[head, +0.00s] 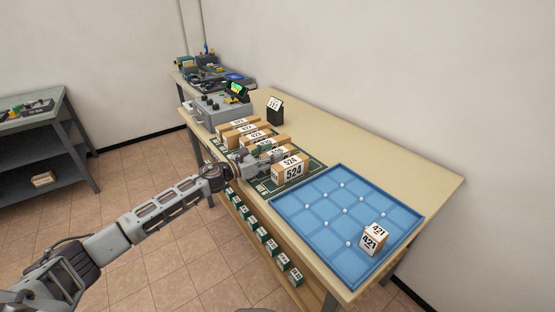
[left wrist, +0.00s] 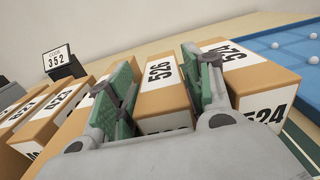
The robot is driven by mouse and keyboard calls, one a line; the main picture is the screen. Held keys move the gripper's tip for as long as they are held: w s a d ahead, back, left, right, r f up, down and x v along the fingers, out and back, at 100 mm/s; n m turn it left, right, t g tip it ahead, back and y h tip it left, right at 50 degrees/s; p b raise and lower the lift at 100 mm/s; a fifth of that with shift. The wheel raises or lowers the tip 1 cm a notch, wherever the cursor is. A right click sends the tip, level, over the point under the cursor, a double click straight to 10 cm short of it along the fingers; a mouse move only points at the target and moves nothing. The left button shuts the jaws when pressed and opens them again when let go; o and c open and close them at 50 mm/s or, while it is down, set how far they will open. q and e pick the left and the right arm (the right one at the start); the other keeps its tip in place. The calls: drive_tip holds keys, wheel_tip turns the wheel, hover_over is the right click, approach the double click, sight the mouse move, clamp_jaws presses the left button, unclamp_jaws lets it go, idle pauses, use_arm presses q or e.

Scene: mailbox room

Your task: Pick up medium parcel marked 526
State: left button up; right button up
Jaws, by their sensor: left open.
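The parcel marked 526 (left wrist: 160,94) is a brown box with a white label, standing in a row of similar parcels. In the left wrist view it lies between the two green-padded fingers of my left gripper (left wrist: 160,85), which is open with a finger on each side. I cannot tell whether the pads touch it. In the head view my left gripper (head: 258,161) reaches over the row and largely hides this parcel. The parcel marked 524 (head: 292,171) stands right beside it, at the near end of the row. My right gripper is not in view.
More parcels (head: 240,128) continue the row toward the back. A blue tray (head: 318,212) holds a parcel marked 421 (head: 374,239) and small white balls. A dark code stand (left wrist: 62,64) reads 352. Small green-and-white boxes (head: 262,234) line the shelf below. The table's right side is clear.

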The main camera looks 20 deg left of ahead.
use_arm(q)
drive_tip(key=shift+x, duration=1.15)
drive_tip(key=shift+w+d, duration=0.1)
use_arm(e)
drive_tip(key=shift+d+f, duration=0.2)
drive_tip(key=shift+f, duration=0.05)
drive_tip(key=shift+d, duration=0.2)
